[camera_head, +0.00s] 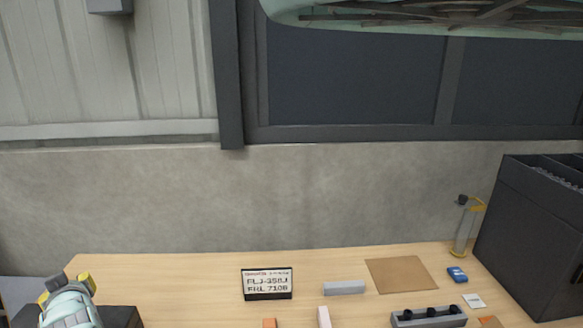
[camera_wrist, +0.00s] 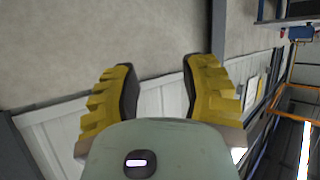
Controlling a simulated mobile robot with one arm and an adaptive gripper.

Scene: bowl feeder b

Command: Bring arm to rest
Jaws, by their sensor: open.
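My gripper (camera_wrist: 163,82) shows in the wrist view with its two yellow, dark-padded fingers spread apart. Nothing is between them. Behind the fingers are a grey wall and pale panelling, seen turned on its side. In the head view, a pale green part of my arm with yellow and dark pieces shows at the lower left, in front of the table's left end. I cannot tell the fingertips apart there.
A wooden table (camera_head: 205,285) holds a sign (camera_head: 267,283), a grey block (camera_head: 344,287), a brown mat (camera_head: 402,274), a blue item (camera_head: 457,274), a dark holder (camera_head: 429,318) and a clear cylinder (camera_head: 462,232). A large black box (camera_head: 530,230) stands at the right.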

